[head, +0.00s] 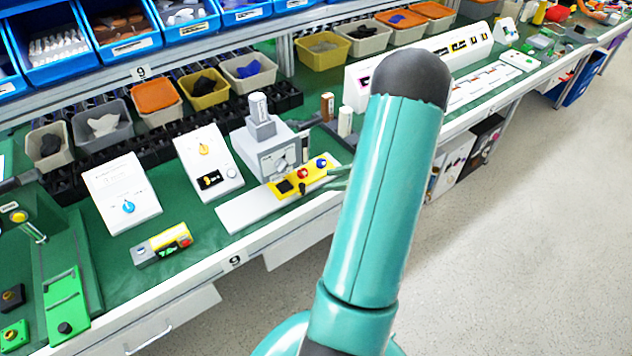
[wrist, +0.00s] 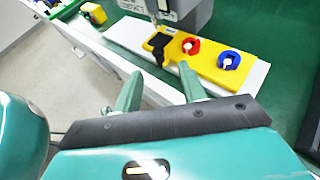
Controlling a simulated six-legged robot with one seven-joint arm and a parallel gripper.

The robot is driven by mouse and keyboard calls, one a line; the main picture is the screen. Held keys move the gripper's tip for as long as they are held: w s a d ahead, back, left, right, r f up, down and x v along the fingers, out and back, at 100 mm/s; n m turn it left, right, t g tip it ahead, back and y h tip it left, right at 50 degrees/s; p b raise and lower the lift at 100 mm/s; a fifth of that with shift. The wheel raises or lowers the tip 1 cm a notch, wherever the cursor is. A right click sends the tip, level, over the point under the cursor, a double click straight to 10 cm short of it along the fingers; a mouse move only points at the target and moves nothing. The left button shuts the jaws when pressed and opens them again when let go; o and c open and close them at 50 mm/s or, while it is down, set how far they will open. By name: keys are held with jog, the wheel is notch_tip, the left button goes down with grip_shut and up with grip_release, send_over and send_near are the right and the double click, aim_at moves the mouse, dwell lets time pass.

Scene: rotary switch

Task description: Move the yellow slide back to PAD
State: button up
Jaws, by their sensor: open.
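The yellow slide (head: 312,178) lies on a long white base (head: 246,210) in front of a grey machine (head: 275,152). It carries a black square, a red knob and a blue knob, with a small dark handle on its front edge. In the head view it sits toward the base's right, with bare white base to its left. In the wrist view, the slide (wrist: 207,65) is just beyond my gripper (wrist: 159,80). My gripper is open and empty. Its right finger is close to the slide's near edge; I cannot tell whether they touch. No PAD label is readable.
White panels with an orange knob (head: 204,150) and a blue knob (head: 128,207) stand left of the machine. A yellow and grey box (head: 162,245) lies near the front table edge. Bins line the back. Green bench surface is free between the box and the white base.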

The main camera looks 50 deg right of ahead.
jog(key=v, duration=0.4)
jog(key=shift+d, duration=0.1)
jog(key=shift+s, duration=0.15)
dwell(0.4)
